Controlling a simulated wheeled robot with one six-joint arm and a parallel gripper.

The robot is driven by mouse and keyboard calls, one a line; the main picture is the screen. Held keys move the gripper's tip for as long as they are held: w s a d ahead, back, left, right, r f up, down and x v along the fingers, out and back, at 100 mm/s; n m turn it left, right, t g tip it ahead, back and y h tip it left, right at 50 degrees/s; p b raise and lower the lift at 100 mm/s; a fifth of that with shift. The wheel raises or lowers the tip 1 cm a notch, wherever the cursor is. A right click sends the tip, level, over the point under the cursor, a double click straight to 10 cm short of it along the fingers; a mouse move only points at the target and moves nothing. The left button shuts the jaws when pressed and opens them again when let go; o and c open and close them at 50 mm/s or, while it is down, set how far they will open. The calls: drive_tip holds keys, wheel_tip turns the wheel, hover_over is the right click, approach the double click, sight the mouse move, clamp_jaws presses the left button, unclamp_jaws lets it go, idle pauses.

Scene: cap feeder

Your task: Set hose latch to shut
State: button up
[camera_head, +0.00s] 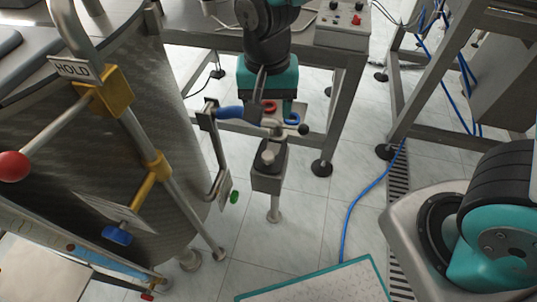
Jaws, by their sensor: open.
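My arm comes down at top centre, and my gripper (262,88) points down just above and behind a lever with a blue sleeve (231,112). The gripper is open; its fingertips are hard to make out, and I cannot tell whether they touch the lever. The blue-sleeved lever lies roughly level, left of a metal clamp on a grey post head (268,165). A short rod with a black ball (303,129) sticks out to the right there. No label marks the hose latch, so I cannot tell for sure which lever it is.
A large grey drum (160,170) fills the left, with a pipe, a yellow block (104,90), a HOLD sign (70,68) and a red ball (14,166). A table (335,110) stands behind. A blue hose (362,195) crosses the floor. A teal-edged panel (325,282) is below.

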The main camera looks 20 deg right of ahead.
sight(268, 155)
wheel_tip(268, 155, down, 15)
drive_tip(key=b, duration=0.2)
drive_tip(key=shift+r+b, duration=0.2)
drive_tip(key=shift+b, duration=0.15)
clamp_jaws()
drive_tip(key=shift+w+d+p, duration=0.3)
drive_tip(key=shift+w+d, duration=0.25)
drive_tip(key=shift+w, duration=0.35)
drive_tip(key=shift+w+d+p, duration=0.3)
drive_tip(key=shift+w+d, duration=0.2)
drive_tip(key=shift+w, duration=0.45)
drive_tip(key=shift+w+d+p, duration=0.3)
drive_tip(key=shift+w+d, duration=0.25)
drive_tip(key=shift+w, duration=0.35)
drive_tip(key=shift+c, duration=0.5)
unclamp_jaws()
drive_tip(key=shift+o, duration=0.5)
drive_tip(key=shift+r, duration=0.1)
